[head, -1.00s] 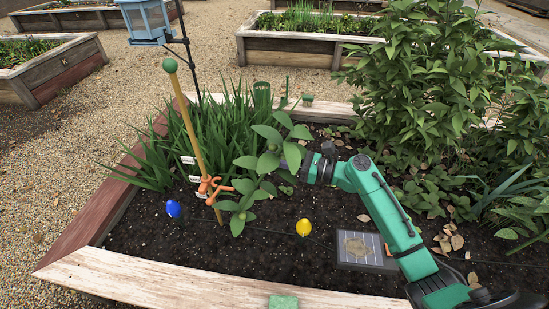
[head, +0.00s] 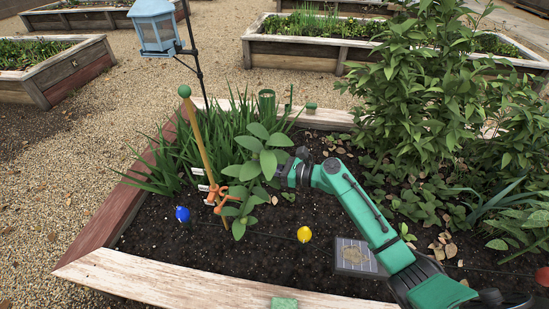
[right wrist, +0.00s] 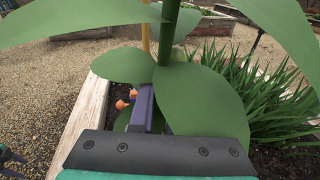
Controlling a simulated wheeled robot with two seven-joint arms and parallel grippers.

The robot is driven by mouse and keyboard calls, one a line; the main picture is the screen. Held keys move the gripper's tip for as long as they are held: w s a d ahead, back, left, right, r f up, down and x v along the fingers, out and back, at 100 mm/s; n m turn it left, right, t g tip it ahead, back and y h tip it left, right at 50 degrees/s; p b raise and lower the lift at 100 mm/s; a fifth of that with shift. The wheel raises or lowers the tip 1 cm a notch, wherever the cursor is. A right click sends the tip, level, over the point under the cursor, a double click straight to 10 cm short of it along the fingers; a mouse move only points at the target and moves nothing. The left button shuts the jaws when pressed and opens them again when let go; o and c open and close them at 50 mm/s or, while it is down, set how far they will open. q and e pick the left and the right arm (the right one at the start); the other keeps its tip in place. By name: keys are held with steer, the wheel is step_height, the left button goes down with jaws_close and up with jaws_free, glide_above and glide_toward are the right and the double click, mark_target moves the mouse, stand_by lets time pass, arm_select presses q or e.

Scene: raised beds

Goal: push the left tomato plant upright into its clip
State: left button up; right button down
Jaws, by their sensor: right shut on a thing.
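The left tomato plant (head: 249,172), with broad green leaves, leans slightly right beside a yellow stake (head: 198,138) with a green ball on top. An orange clip (head: 211,188) sits low on the stake. My right gripper (head: 283,173) reaches in at the plant's right side, its fingertips hidden by leaves. In the right wrist view, its purple fingers (right wrist: 143,108) are shut at the thick green stem (right wrist: 168,32); leaves cover the exact contact. Part of the clip (right wrist: 124,103) shows beyond them. A teal and dark piece, apparently my left gripper (right wrist: 10,157), shows at the left edge.
A blue ball marker (head: 182,214) and a yellow one (head: 304,234) stand in the soil. A flat square panel (head: 357,256) lies to the right. Grassy plants (head: 160,165) crowd behind the stake. The bed's wooden rim (head: 170,285) is in front. A leafy bush (head: 425,100) fills the right.

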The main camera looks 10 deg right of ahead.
mark_target(263, 155)
steer(key=w+a+r+g+h+p, duration=0.1)
steer(key=w+a+h+p, duration=0.1)
steer(key=w+a+p, duration=0.2)
steer(key=a+p, duration=0.3)
steer(key=a, duration=0.3)
steer(key=shift+w+r+n+h, duration=0.15)
steer(key=shift+r+n+h, duration=0.15)
steer(key=shift+r, duration=0.05)
steer(key=c, duration=0.9)
jaws_free()
steer(key=shift+a, duration=0.1)
arm_select(q)
step_height(263, 155, up, 10)
steer(key=shift+f, duration=0.2)
steer(key=shift+p, duration=0.3)
arm_select(e)
steer(key=shift+r, duration=0.1)
